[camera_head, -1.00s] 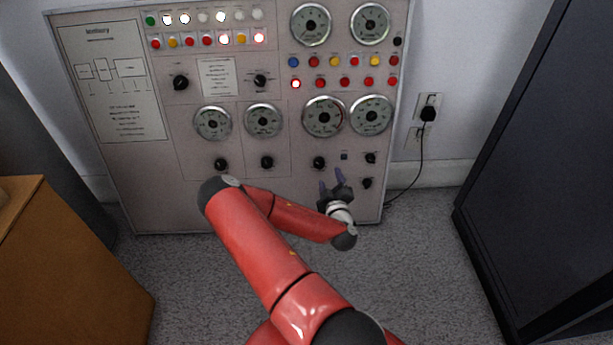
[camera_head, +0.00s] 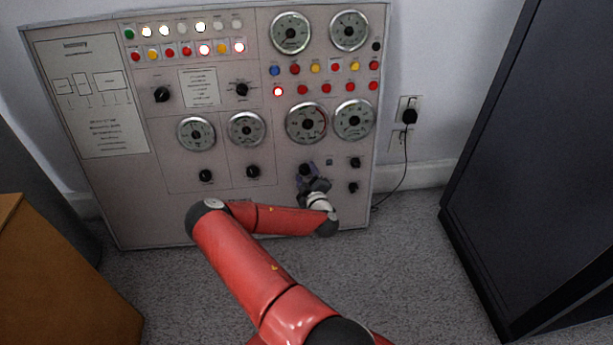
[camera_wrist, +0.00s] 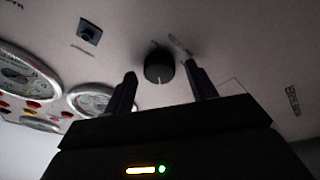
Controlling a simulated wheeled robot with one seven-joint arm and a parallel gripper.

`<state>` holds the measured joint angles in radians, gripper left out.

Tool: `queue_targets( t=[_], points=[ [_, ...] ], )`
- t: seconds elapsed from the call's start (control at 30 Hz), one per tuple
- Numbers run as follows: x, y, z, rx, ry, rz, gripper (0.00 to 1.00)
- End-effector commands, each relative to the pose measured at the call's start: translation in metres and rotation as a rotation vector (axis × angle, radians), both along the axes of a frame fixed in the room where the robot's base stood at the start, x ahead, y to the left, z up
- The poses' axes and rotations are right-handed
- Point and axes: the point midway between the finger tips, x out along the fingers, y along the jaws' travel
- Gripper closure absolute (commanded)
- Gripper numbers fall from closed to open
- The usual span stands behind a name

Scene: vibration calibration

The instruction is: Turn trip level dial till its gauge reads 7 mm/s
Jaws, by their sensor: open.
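A black round dial (camera_head: 306,169) sits on the panel, below a round gauge (camera_head: 306,122) with a red arc on its rim. I take it to be the trip level dial, but its label is too small to read. The gauge's needle is too small to read too. My gripper (camera_head: 308,180) is open just in front of this dial. No contact between fingers and dial shows.
Two small black knobs (camera_head: 355,162) and a small square part (camera_head: 329,162) are close to the right of the dial. Another knob (camera_head: 253,171) is to its left. A dark cabinet (camera_head: 530,150) stands at the right and a wooden one (camera_head: 60,280) at the left.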

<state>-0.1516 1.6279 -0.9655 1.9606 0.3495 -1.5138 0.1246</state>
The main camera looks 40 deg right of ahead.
Motion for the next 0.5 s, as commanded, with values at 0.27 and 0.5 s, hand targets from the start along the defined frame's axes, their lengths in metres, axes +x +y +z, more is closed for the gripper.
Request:
queue_targets(
  t=[0.27,0.5],
  points=[
    [-0.0003,0.0,0.0,0.0,0.0,0.0,0.67],
    [-0.0004,0.0001,0.0001,0.002,-0.001,-0.001,0.88]
  ],
)
